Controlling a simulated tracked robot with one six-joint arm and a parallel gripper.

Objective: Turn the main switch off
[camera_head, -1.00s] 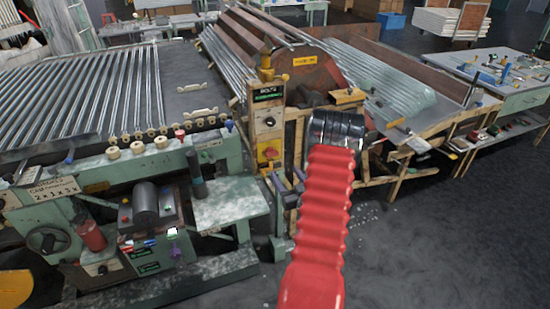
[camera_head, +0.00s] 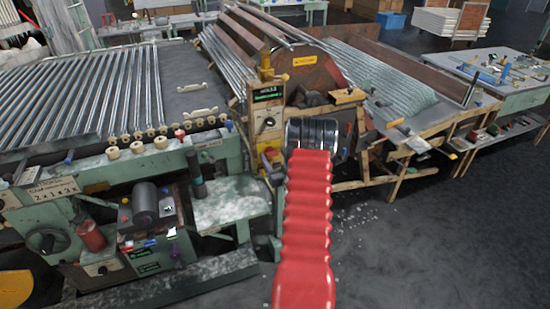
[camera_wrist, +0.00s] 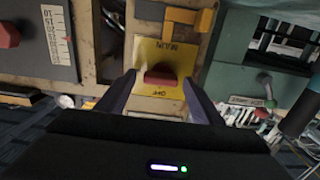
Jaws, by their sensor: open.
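The main switch is a red knob (camera_wrist: 160,77) on a yellow plate (camera_wrist: 178,54) with lettering, set on a beige panel. In the wrist view the knob's bar lies across the picture. My gripper (camera_wrist: 160,86) is open, its two dark fingers on the left and right of the knob with a gap on each side. I cannot tell how deep the knob sits between the tips. In the head view the yellow and red switch (camera_head: 270,154) shows low on the beige post (camera_head: 266,122), just left of my black wrist, which partly covers this area.
A grey box with a scale and red knob (camera_wrist: 48,40) is left of the switch in the wrist view, and a yellow bracket (camera_wrist: 190,20) is above it. A green machine (camera_head: 100,175) stands left; a wooden-framed tube rack (camera_head: 385,95) stands right.

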